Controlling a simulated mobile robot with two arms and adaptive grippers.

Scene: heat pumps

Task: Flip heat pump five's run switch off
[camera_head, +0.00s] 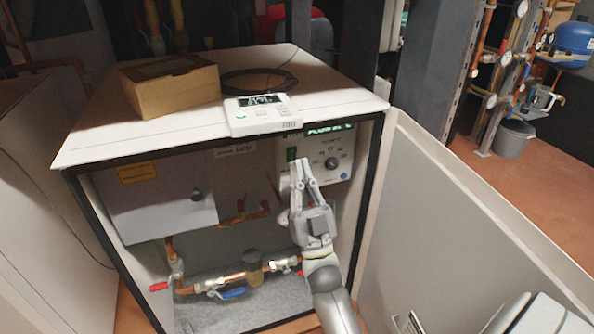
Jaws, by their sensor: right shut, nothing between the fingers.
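An open heat pump cabinet (77,158) stands in front of me; I cannot read a number on it. A white control panel (343,143) hangs inside at its upper right, with a lit display strip and a dark round knob (331,163). My left gripper is not in view.
The open cabinet door (420,215) stands to the right of my right arm. A grey box (157,200) and copper pipes with valves fill the inside left and below. A cardboard box (172,88) and a white handheld device (262,114) lie on top.

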